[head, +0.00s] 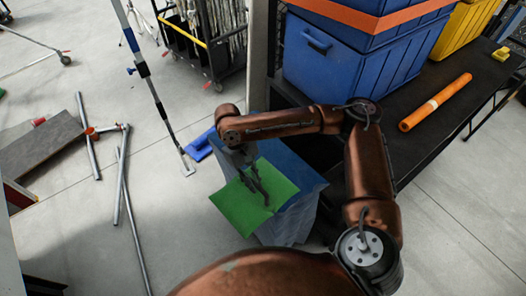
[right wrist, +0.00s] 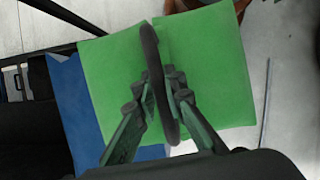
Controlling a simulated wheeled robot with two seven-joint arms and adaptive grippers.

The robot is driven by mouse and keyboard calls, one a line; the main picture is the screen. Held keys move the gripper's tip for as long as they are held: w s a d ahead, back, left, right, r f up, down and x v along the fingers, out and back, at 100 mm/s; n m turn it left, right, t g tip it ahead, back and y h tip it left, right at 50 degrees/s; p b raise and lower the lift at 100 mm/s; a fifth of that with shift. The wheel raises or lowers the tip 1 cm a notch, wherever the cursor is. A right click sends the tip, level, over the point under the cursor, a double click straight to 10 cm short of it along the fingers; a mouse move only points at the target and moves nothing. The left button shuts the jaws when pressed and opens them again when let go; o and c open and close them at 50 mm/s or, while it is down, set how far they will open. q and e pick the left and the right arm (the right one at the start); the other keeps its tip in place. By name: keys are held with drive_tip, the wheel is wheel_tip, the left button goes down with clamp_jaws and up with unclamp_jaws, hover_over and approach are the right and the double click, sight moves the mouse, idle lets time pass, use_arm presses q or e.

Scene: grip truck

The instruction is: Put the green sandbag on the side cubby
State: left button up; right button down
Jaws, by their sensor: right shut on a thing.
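The green sandbag (head: 238,208) is a flat bag with two halves and a dark strap handle across its middle. My right gripper (head: 258,187) is shut on that handle from above. The right wrist view shows the green sandbag (right wrist: 210,60) with the gripper's fingers (right wrist: 160,90) on both sides of the handle. The bag is over a blue stack (head: 290,226); I cannot tell whether they touch. A blue piece (right wrist: 75,110) shows beside the bag in the right wrist view. I cannot identify the side cubby for certain. My left gripper is out of view.
A dark shelf (head: 425,128) carries blue crates (head: 345,60), an orange roll (head: 435,102) and a yellow crate (head: 462,28). A post stands left of the crates.

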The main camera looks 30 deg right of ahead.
drive_tip(key=w+r+n, duration=0.1)
drive_tip(key=n, duration=0.1)
drive_tip(key=w+d+r+n+t+h+p, duration=0.1)
drive_tip(key=n, duration=0.1)
drive_tip(key=w+d+r+n+h, duration=0.1)
drive_tip(key=n, duration=0.1)
drive_tip(key=shift+w+d+p, duration=0.15)
drive_tip(key=shift+d+p, duration=0.05)
drive_tip(key=shift+p, duration=0.1)
drive_tip(key=shift+w+d+r+n+t+h+p, duration=1)
drive_tip(key=shift+w+d+r+n+t, duration=1.35)
drive_tip(key=shift+n, duration=2.85)
drive_tip(key=w+d+f+b, duration=0.2)
drive_tip(key=w+d+f, duration=0.6)
drive_tip(key=w+f, duration=0.3)
drive_tip(key=shift+d+f+g, duration=0.3)
drive_tip(key=shift+f+g, duration=0.05)
drive_tip(key=shift+f, duration=0.35)
drive_tip(key=c, duration=2.5)
unclamp_jaws()
drive_tip(key=shift+s+f, duration=0.15)
drive_tip(key=shift+f, duration=0.1)
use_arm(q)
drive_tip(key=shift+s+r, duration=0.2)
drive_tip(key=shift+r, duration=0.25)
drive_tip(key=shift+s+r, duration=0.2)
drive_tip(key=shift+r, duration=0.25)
use_arm(e)
drive_tip(key=o, duration=0.5)
drive_tip(key=shift+a, duration=0.1)
